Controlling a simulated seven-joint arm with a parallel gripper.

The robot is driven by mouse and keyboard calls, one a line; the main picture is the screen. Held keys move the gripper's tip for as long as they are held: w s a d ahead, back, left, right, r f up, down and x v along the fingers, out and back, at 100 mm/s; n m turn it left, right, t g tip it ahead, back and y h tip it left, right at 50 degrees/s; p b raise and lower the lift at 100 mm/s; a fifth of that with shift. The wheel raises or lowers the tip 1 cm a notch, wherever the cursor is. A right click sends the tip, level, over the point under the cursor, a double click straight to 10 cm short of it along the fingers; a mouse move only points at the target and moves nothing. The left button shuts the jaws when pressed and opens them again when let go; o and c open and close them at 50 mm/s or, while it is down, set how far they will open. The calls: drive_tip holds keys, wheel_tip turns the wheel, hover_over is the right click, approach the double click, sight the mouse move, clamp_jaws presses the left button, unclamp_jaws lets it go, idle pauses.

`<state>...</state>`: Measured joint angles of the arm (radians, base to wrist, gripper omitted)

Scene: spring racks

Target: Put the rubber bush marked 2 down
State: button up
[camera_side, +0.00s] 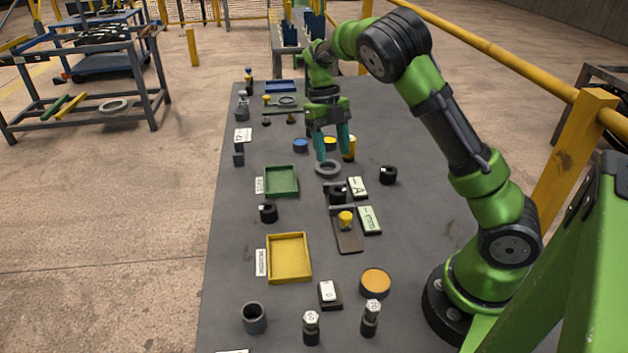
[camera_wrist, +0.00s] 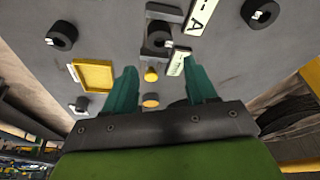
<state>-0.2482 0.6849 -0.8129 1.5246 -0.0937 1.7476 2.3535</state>
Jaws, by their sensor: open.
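Three black rubber bushes with white marks show in the side view. One (camera_side: 338,192) sits at a dark rack beside the card marked A (camera_side: 358,187). Another (camera_side: 268,212) stands left of it, and a third (camera_side: 388,174) to its right. They also show in the wrist view, at the rack (camera_wrist: 158,38), on the left (camera_wrist: 62,36) and on the right (camera_wrist: 260,12). I cannot read which is marked 2. My gripper (camera_side: 335,157) is open and empty, its teal fingers pointing down above the table, just behind the bush at the rack.
A grey ring (camera_side: 328,169) lies below the fingers. A green tray (camera_side: 281,193) and a yellow tray (camera_side: 289,281) stand on the left. A yellow-topped piece (camera_side: 346,219) stands on a dark plate in front.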

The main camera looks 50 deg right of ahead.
drive_tip(key=s+a+r+m+t, duration=0.5)
drive_tip(key=s+a+r+m, duration=0.1)
drive_tip(key=m, duration=1.1)
drive_tip(key=s+a+r+m+t, duration=0.5)
drive_tip(key=s+a+m, duration=0.3)
drive_tip(key=m, duration=1)
drive_tip(key=shift+s+a+r+y, duration=0.35)
drive_tip(key=shift+s+r, duration=0.25)
drive_tip(key=shift+s, duration=0.35)
